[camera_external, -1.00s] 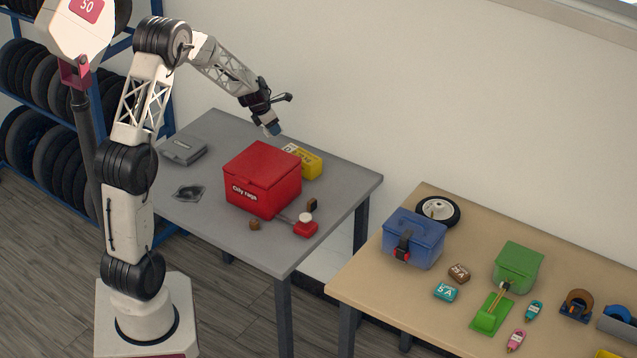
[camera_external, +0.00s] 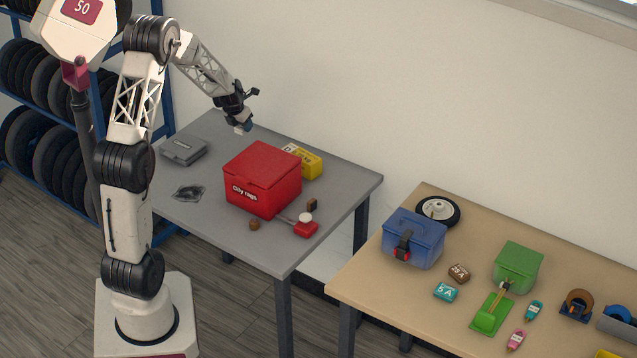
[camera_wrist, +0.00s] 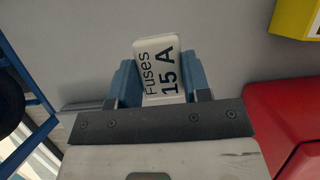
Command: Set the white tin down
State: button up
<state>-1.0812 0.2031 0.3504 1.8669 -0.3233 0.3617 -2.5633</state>
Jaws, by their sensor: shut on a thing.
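My gripper (camera_external: 244,127) is over the back part of the grey table (camera_external: 225,232), behind and left of the red box. In the wrist view my gripper (camera_wrist: 160,85) is shut on the white tin (camera_wrist: 158,62), with a blue finger on each side. The tin is labelled "Fuses 15 A". In the external view the tin is mostly hidden by the fingers. The tin appears to be above the grey table top, but I cannot tell the exact height.
A grey case (camera_external: 183,150) lies to the left. Grey table top is clear between them. The wooden table (camera_external: 400,285) at right holds a blue toolbox (camera_external: 414,240) and several tins.

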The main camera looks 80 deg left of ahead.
aim_at(238, 130)
jog(key=shift+f, duration=1.95)
jog(key=shift+f, duration=2.05)
jog(key=shift+f, duration=0.1)
jog(key=o, duration=1)
jog(key=v, duration=1.2)
jog(key=shift+a+r, duration=0.1)
jog(key=shift+r, duration=0.1)
jog(key=shift+f, duration=0.1)
